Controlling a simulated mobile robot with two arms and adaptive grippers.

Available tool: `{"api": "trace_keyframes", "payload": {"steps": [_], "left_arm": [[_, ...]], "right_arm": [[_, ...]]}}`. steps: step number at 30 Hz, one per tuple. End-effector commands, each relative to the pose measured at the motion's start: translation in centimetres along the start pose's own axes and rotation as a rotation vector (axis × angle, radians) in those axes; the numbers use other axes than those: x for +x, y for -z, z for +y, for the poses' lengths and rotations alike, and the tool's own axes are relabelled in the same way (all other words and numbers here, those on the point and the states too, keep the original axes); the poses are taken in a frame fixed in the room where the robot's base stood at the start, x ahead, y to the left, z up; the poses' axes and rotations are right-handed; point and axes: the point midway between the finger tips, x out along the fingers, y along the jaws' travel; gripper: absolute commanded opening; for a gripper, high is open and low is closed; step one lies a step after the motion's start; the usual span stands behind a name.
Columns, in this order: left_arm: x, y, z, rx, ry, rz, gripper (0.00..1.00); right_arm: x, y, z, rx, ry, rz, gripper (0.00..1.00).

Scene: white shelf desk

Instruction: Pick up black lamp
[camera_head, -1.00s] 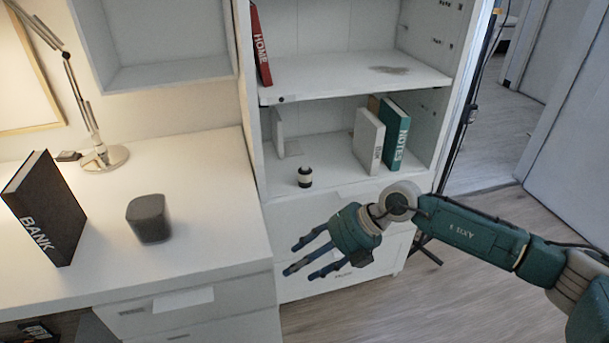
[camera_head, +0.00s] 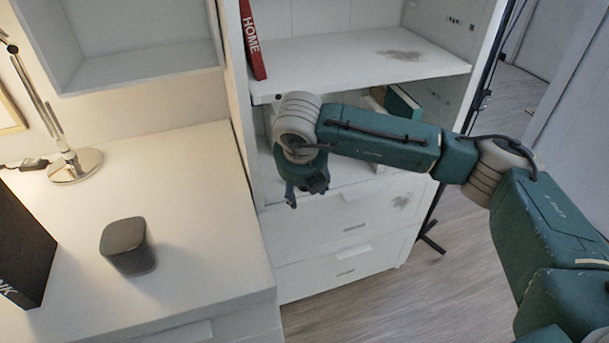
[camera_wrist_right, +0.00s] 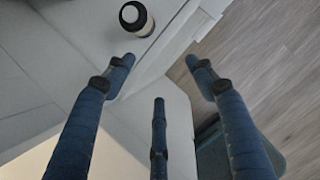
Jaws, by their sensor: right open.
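A small cylinder with a black top and a pale band (camera_wrist_right: 137,18) stands near the front edge of the lower shelf at the top of the right wrist view; it may be the black lamp. In the head view my right arm hides it. My right gripper (camera_head: 298,192) is at the front of the lower shelf opening, pointing down. In the right wrist view its blue fingers (camera_wrist_right: 158,75) are spread and empty, with the cylinder beyond the tips, apart from them. A dark rounded block (camera_head: 128,246) stands on the desk. My left gripper is not in view.
A silver desk lamp (camera_head: 68,160) and a dark book (camera_head: 22,255) are on the white desk (camera_head: 190,190). A red book (camera_head: 252,42) leans on the upper shelf (camera_head: 350,72), just above my arm. A green book (camera_head: 402,103) is partly hidden behind my arm.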

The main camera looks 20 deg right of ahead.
Motion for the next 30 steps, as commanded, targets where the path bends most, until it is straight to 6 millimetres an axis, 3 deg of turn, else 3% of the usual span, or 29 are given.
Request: {"api": "trace_keyframes", "payload": {"steps": [6,12,17,24,30], "left_arm": [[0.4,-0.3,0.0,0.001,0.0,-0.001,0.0],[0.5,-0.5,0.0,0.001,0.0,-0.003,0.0],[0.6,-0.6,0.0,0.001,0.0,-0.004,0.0],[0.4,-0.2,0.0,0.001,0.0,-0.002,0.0],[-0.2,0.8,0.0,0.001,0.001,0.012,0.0]], "right_arm": [[1.9,-4.5,0.1,0.003,0.0,0.002,0.56],[3.0,-7.0,0.1,0.0,-0.001,0.003,0.56],[3.6,-7.5,0.1,-0.002,-0.003,0.003,0.56],[7.0,-7.4,0.1,-0.001,-0.002,0.005,0.56],[8.2,-7.4,0.1,-0.002,-0.003,0.003,0.56]]}}
